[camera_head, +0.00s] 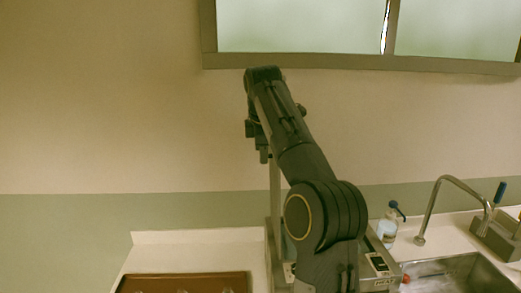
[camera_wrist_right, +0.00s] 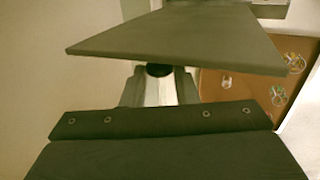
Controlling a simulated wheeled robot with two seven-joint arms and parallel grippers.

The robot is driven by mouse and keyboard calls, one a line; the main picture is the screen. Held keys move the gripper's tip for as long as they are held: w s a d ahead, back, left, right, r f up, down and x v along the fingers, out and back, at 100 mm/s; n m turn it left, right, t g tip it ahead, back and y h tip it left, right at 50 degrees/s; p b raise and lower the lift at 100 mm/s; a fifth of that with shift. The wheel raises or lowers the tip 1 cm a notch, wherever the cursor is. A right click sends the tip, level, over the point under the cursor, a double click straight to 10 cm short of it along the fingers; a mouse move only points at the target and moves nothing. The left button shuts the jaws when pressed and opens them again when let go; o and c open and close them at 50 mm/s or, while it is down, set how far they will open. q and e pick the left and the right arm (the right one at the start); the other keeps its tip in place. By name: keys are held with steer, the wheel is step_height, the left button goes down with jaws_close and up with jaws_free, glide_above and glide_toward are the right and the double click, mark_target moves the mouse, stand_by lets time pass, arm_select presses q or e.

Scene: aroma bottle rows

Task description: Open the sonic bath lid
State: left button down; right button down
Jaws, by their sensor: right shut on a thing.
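The sonic bath (camera_head: 377,264) stands on the counter, mostly hidden behind my right arm; part of its front with a small control panel shows. Its lid is a thin pale strip (camera_head: 275,190) in the head view, standing nearly upright and seen almost edge-on. In the right wrist view the lid (camera_wrist_right: 180,38) is a flat grey plate across the top, with a dark round knob (camera_wrist_right: 158,70) on it. My right gripper (camera_head: 263,156) is raised at the lid's upper part. Its fingers (camera_wrist_right: 158,88) are shut on the knob. My left gripper is out of view.
A brown tray (camera_head: 140,282) with several small glass items is at the lower left. A soap bottle (camera_head: 388,228), a curved faucet (camera_head: 436,200) and a metal sink (camera_head: 487,270) are to the right. A window frame (camera_head: 330,62) is above my arm.

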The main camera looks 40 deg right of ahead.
steer(key=shift+f, duration=0.1)
steer(key=c, duration=1.1)
jaws_free()
steer(key=shift+c, duration=0.2)
steer(key=v, duration=0.7)
steer(key=shift+r+p, duration=0.35)
steer(key=shift+p, duration=0.1)
steer(key=shift+s+a, duration=0.1)
